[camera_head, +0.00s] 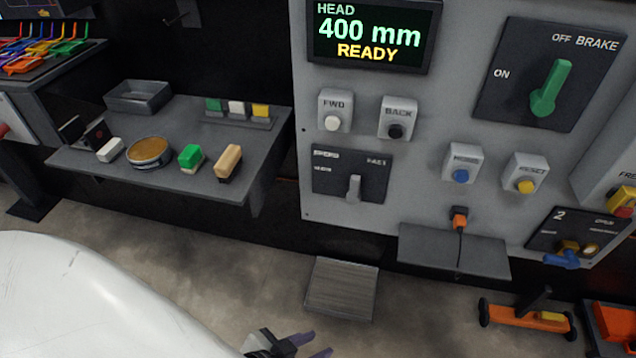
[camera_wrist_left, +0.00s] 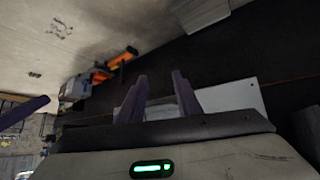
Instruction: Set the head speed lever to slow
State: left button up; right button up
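The head speed lever (camera_head: 354,188) is a short grey handle on a dark plate (camera_head: 325,183) low on the grey control panel. The plate has small, blurred lettering; "FAST" reads at its upper right, and a faint label sits at the left. The handle stands roughly upright, right of the plate's middle; its exact setting is hard to tell. My left gripper (camera_head: 313,346) is at the bottom edge, well below the lever and apart from it. Its two purple fingers (camera_wrist_left: 160,98) stand apart and empty in the left wrist view.
FWD (camera_head: 333,123) and BACK (camera_head: 396,131) buttons sit just above the lever plate. A green brake lever (camera_head: 549,88) is at upper right. A small shelf (camera_head: 455,252) juts out lower right. A side table (camera_head: 230,178) with small blocks stands left. A grey step (camera_head: 341,289) lies below.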

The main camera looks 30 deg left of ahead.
aim_at(354, 196)
jog(key=z, duration=0.6)
jog(key=k, duration=0.15)
jog(key=u, duration=1.3)
jog(key=i, duration=0.35)
jog(key=z, duration=0.6)
jog(key=k, duration=1.25)
jog(key=z, duration=1.3)
jog(key=i, duration=1)
jog(key=u, duration=0.7)
jog(key=i, duration=0.6)
jog(key=u, duration=0.7)
